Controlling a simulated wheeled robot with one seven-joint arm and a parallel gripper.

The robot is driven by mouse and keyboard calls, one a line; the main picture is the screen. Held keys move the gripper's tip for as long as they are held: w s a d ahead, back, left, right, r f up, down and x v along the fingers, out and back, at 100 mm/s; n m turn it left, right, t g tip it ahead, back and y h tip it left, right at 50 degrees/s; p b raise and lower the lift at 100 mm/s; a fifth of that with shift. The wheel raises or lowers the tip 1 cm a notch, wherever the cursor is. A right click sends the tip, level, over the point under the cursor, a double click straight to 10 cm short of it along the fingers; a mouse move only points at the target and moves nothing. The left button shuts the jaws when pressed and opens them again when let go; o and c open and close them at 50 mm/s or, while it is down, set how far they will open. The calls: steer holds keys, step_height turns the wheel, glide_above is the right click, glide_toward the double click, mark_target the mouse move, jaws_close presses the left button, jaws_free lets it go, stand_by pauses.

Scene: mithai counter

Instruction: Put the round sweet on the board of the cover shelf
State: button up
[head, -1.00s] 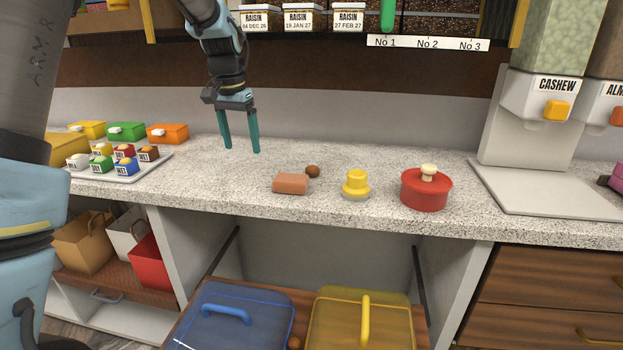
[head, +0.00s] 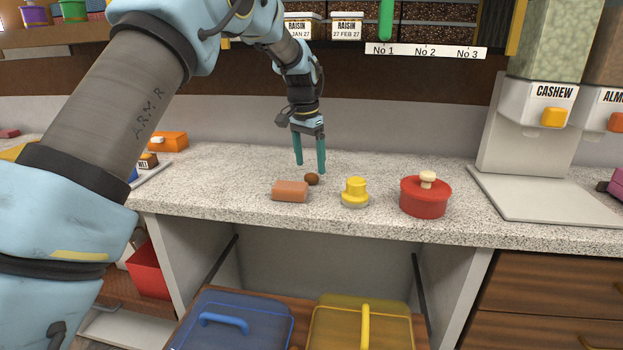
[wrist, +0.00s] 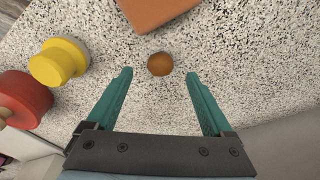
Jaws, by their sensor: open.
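The round sweet (head: 312,179) is a small brown ball on the speckled counter, just behind a pinkish-orange block (head: 290,191). In the wrist view the round sweet (wrist: 160,63) lies a little beyond the fingertips, about midway between their lines. My gripper (head: 310,168) is open and empty, pointing down above the counter at the sweet; it also shows in the wrist view (wrist: 158,74). Below the counter, a blue covered box (head: 240,325) and a yellow covered box (head: 362,325) stand on a wooden board. I cannot tell whether these are the cover shelf.
A yellow knobbed piece (head: 355,192) and a red lidded pot (head: 425,196) stand to the right of the block. A cashew dispenser (head: 530,110) is further right. My arm hides much of the left side. The counter behind the pot is clear.

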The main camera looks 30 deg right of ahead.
mark_target(311, 174)
steer(key=f, duration=0.4)
steer(key=shift+d+p, duration=0.25)
steer(key=shift+p, duration=0.05)
steer(key=shift+c, duration=0.4)
jaws_close()
